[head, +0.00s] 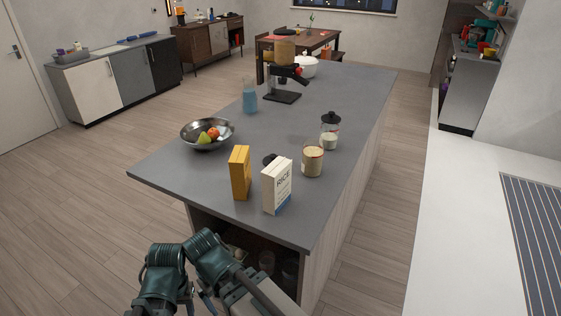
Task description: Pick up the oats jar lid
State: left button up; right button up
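A round black lid (269,159) lies on the grey island counter, partly hidden behind the white rice box. An open glass jar (312,162) with beige, oat-like contents stands to its right, without a lid on it. A second glass jar (329,138) with pale contents stands farther back and wears a black lid (331,118). My dark green arm links show at the bottom of the head view, in front of the island's near end. I cannot make out the fingers of either gripper.
The white rice box (277,187) and a yellow-orange box (240,174) stand near the counter's front edge. A metal bowl with fruit (190,135), a blue glass (250,102) and a coffee machine (283,95) are farther back. The counter (180,174) is bare at its near left.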

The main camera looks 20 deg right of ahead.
aim_at(265, 161)
jog(key=i+j+z, duration=0.4)
jog(key=i+j, duration=0.2)
jog(key=j, duration=0.15)
jog(key=i+j+z, duration=0.2)
jog(key=j, duration=0.25)
jog(key=i+l, duration=0.05)
jog(key=i, duration=0.05)
